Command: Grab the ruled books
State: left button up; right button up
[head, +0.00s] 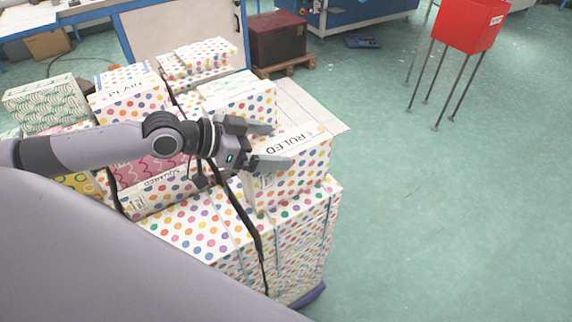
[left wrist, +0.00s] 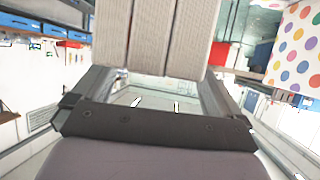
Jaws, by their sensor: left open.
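The ruled books (head: 313,157) are a stack with colourful dots and a "RULED" label, on the right corner of a larger dotted stack. My left gripper (head: 280,146) is open over their top left side, in front of part of the label. In the left wrist view, pale page edges of books (left wrist: 152,38) show at the top, beyond and between the open fingers (left wrist: 155,85). I cannot tell whether the fingers touch the books. My right gripper is not in view.
Other dotted book stacks (head: 128,95) and a "SQUARED" stack (head: 160,192) crowd the left, with dark straps (head: 240,210) over the pile. A red box on thin legs (head: 470,25) stands at the back right. The green floor (head: 450,220) on the right is clear.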

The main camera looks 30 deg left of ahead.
pick_arm(q)
jog(key=shift+x, duration=0.95)
grip_shut()
jog(key=shift+r, duration=0.2)
